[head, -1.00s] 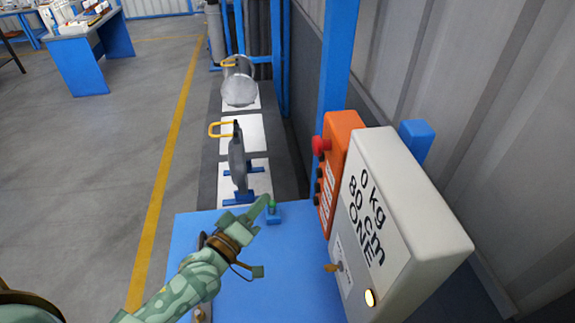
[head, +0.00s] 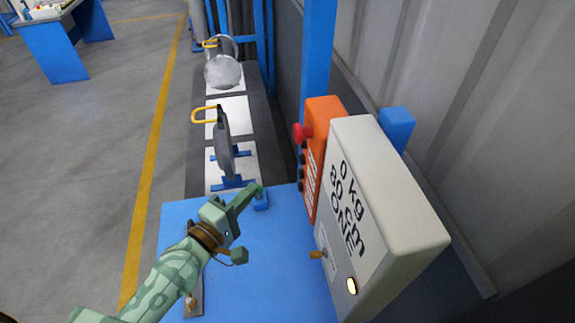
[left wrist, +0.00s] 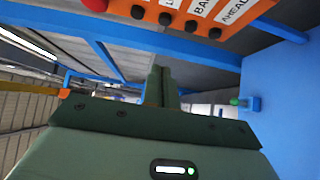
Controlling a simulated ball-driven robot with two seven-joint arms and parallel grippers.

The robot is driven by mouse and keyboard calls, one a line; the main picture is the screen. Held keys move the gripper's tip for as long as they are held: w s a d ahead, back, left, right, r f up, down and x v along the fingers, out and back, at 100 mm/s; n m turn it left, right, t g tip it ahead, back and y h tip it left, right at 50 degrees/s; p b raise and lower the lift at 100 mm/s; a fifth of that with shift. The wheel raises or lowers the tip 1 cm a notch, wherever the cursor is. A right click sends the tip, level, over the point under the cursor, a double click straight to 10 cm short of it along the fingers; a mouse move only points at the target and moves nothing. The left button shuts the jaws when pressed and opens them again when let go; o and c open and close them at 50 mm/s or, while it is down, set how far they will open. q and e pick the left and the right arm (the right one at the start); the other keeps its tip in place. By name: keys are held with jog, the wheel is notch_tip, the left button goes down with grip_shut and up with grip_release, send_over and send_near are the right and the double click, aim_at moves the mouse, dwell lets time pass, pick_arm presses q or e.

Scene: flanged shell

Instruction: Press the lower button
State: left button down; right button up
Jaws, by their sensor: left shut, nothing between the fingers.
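The orange control box (head: 318,150) stands at the right of the blue table. It has a red button (head: 302,133) and several black buttons (head: 300,172) on its left-facing side. In the left wrist view the black buttons (left wrist: 165,18) run along the top beside white labels; one starts with "L", another reads "AHEAD", and most are cut off or slanted. My left gripper (head: 257,188) is shut and empty, left of the box and apart from its buttons. Its closed fingers (left wrist: 161,85) also show in the left wrist view. My right gripper is not in view.
A grey box (head: 385,215) marked "0 kg 80 cm ONE" stands in front of the orange box, with a toggle and a lit lamp. A small blue mount (left wrist: 252,103) with a green tip sits on the blue table (head: 265,270). Yellow-handled objects (head: 224,145) stand beyond.

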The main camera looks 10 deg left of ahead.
aim_at(302, 160)
pick_arm(q)
jog(key=w+d+p, duration=0.1)
jog(key=w+d, duration=0.6)
jog(key=w, duration=0.2)
jog(key=shift+w, duration=0.2)
